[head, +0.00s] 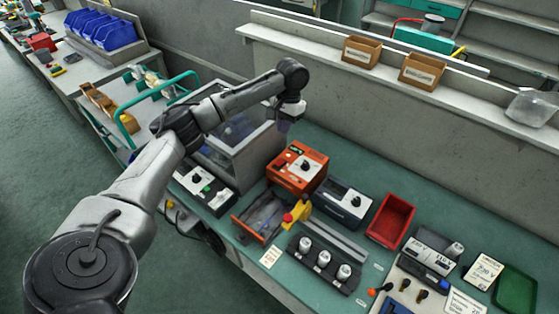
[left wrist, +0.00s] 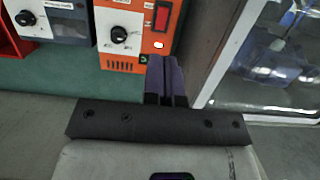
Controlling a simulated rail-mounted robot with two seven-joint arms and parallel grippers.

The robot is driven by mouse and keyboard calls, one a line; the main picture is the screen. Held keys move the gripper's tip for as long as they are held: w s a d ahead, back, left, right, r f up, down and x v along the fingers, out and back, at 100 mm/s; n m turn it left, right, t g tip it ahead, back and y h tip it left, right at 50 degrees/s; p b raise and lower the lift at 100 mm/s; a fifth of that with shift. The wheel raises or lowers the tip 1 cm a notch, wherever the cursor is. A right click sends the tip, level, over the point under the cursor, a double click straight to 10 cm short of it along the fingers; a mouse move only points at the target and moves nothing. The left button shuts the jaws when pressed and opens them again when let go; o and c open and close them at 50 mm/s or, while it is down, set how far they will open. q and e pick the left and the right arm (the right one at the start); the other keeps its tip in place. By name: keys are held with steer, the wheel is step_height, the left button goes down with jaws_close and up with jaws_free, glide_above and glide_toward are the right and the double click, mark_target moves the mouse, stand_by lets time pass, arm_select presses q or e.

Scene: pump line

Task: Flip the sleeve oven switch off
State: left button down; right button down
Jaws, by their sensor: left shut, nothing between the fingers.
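An orange box (head: 298,166) with a dial on its front stands on the green bench, right of a glass-walled cabinet. The left wrist view shows the orange box (left wrist: 124,50) at the top with a black dial, a red rocker switch (left wrist: 162,15) and a small pale lamp below it. Its label is too small to read, and I cannot tell the rocker's position. My left gripper (head: 284,124) hangs above and behind the box, beside the cabinet. In the left wrist view its fingers (left wrist: 166,68) are shut and empty, with their tips just below the switch in the picture.
The glass-walled cabinet (head: 240,145) stands close on the left. A dark box with a dial (head: 342,202) stands right of the orange box, then a red bin (head: 391,220). A yellow-and-red device (head: 296,213) and a black base with several knobs (head: 322,262) are in front.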

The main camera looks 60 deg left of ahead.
mark_target(278, 166)
arm_select(q)
steer(key=f, duration=0.4)
steer(key=s+f+b, duration=0.1)
steer(key=f, duration=0.4)
steer(key=s+d+f+b, duration=0.1)
steer(key=f, duration=0.3)
steer(key=shift+s+f, duration=0.25)
steer(key=shift+f, duration=0.15)
